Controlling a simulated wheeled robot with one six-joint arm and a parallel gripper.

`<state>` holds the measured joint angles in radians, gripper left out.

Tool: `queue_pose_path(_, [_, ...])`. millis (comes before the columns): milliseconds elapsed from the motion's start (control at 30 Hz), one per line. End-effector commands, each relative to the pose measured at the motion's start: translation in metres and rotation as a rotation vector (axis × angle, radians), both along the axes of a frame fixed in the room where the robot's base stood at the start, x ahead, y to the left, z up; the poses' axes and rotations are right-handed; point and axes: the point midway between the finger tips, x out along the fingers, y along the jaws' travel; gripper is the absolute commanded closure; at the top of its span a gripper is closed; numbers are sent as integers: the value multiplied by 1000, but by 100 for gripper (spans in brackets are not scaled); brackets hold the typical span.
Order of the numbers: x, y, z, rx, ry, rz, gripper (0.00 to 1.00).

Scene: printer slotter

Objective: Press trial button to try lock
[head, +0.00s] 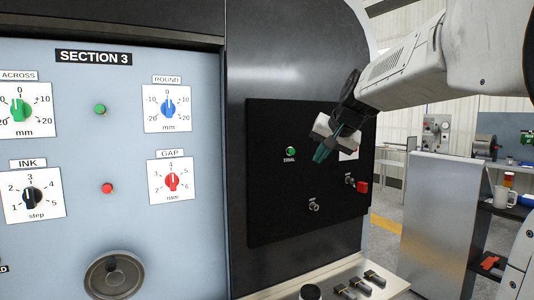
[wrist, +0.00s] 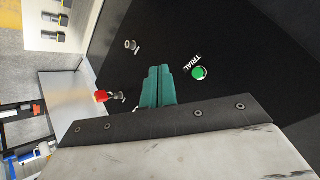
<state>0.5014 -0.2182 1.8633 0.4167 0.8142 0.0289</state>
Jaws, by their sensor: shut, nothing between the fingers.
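The green trial button (head: 291,151) sits on the black panel, with a small white label under it. In the wrist view the button (wrist: 199,72) lies right of the fingertips, beside the word TRIAL. My gripper (head: 319,156) is shut and empty, its green fingers held together in front of the panel, to the right of the button in the head view. In the wrist view the closed fingertips (wrist: 159,70) point towards the panel, apart from the button in the picture. I cannot tell how far the tips are from the panel surface.
A silver lock-like fitting (head: 313,206) sits lower on the panel, with another fitting (head: 349,180) beside a red block (head: 362,187). A pale sign (head: 349,152) is partly hidden behind my gripper. The grey Section 3 panel (head: 135,130) with dials stands left.

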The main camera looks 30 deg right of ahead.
Motion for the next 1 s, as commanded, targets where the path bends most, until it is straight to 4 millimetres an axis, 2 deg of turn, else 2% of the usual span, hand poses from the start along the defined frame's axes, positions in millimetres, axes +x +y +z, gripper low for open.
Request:
queue_pose_path(467, [7, 0, 0, 1, -1, 1, 100])
queue_pose_path(1000, [75, 3, 0, 0, -1, 1, 100])
